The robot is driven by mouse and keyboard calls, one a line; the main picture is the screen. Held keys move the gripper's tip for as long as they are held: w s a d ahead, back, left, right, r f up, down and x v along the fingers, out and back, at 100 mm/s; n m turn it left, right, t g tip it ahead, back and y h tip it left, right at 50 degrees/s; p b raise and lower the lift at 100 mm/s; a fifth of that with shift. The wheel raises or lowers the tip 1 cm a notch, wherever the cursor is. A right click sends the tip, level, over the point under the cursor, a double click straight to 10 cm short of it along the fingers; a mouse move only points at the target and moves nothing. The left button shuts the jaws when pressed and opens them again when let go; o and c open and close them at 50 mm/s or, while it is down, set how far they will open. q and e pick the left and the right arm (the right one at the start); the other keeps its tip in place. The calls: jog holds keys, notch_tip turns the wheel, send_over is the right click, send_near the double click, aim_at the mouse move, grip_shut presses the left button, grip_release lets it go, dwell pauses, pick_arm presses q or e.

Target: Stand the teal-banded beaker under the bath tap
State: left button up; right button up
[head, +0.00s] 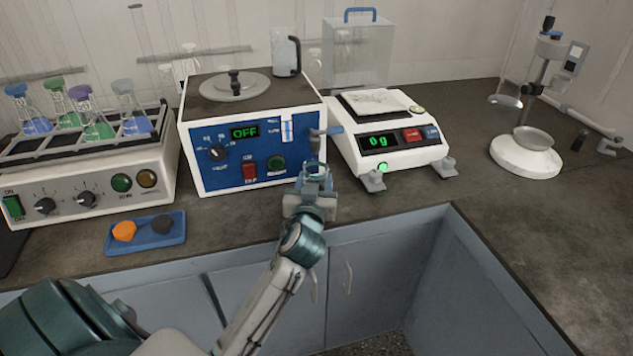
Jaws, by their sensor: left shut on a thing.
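My left gripper (312,186) reaches up from the bottom of the head view to the front of the bath. It is shut on a small clear beaker with a teal band (316,168), which is mostly hidden by the gripper. The beaker looks upright, just below the bath tap (318,133) with its blue lever. I cannot tell whether its base touches the bench. The bath (219,178) is a white box with a blue front, and its display reads OFF. My right gripper is not in view.
A balance (388,140) reading 0 g stands close to the right of the tap. A shaker (90,190) with several flasks is at left. A blue tray (146,243) holds an orange and a dark piece. A stand (527,152) is at right, with open bench before it.

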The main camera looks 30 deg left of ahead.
pick_arm(q)
jog(key=shift+s+d+r, duration=0.1)
jog(key=shift+s, duration=0.05)
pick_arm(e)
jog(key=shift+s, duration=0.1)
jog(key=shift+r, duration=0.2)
pick_arm(q)
jog(key=o, duration=1)
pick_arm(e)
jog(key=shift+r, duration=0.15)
pick_arm(q)
jog(key=shift+s+d, duration=0.15)
jog(key=shift+s, duration=0.15)
jog(key=b+v, duration=0.1)
jog(key=v, duration=1)
jog(key=shift+s, duration=0.15)
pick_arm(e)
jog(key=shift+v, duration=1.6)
